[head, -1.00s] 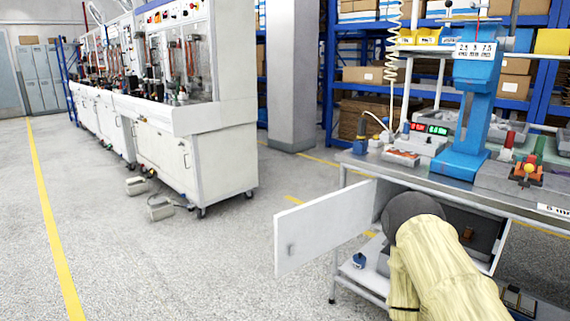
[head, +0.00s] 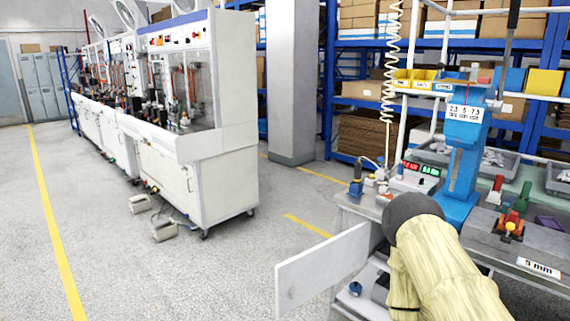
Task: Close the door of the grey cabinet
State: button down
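The cabinet's door (head: 323,270) is a pale grey-white panel under the workbench at the right. It stands open, swung out to the left, with its free edge toward the lower left.
The workbench (head: 480,235) carries a blue press (head: 462,150) and a box with lit displays (head: 415,177). A small blue-topped object (head: 355,289) is on the low shelf behind the door. White lab benches (head: 175,165) stand at the left.

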aim_at(308, 273)
jog(key=u, duration=0.2)
jog(key=k, duration=0.3)
jog(key=u, duration=1.05)
jog(key=k, duration=1.05)
jog(key=u, duration=0.6)
jog(key=i, duration=2.7)
jog(key=z, duration=0.65)
jog(key=i, duration=1.55)
jog(key=z, duration=1.75)
jog(key=i, duration=0.85)
jog(key=z, duration=1.55)
jog(key=i, duration=1.25)
jog(key=z, duration=0.35)
